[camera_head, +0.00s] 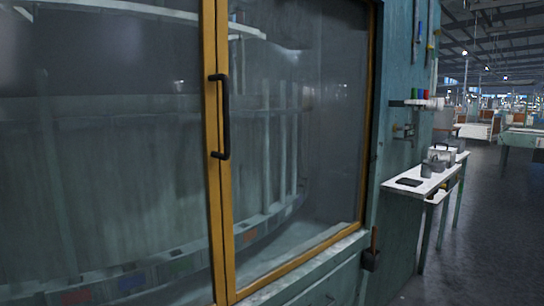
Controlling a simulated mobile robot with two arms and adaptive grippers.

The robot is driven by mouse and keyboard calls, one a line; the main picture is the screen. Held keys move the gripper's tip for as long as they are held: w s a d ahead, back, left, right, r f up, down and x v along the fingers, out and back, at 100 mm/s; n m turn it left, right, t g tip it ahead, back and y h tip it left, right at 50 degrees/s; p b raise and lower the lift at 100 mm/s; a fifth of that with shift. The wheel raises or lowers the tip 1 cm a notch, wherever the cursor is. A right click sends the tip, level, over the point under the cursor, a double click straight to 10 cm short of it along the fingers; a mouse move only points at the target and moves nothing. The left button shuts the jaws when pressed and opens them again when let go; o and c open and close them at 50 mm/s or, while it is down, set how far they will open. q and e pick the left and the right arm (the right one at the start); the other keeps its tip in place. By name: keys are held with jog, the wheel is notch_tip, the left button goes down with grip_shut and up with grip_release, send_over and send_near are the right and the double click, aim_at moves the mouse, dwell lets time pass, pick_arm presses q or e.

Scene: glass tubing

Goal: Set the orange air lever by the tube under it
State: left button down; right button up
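Neither of my grippers shows in the head view. I cannot make out a lever for certain. Behind the glass of a large cabinet, a curved strip carries several coloured patches, and one of them is an orange patch (249,237). Upright pale tubes (294,140) stand behind the right pane above the strip. Whether a lever sits at the orange patch, and which tube is over it, is too blurred to tell.
The cabinet's yellow-framed doors look shut, with a black handle (224,118). To the right are a wall shelf (416,104) with small coloured items and a narrow white table (400,182) bearing boxes. A dark holder (371,260) hangs at the cabinet's corner. Open floor lies far right.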

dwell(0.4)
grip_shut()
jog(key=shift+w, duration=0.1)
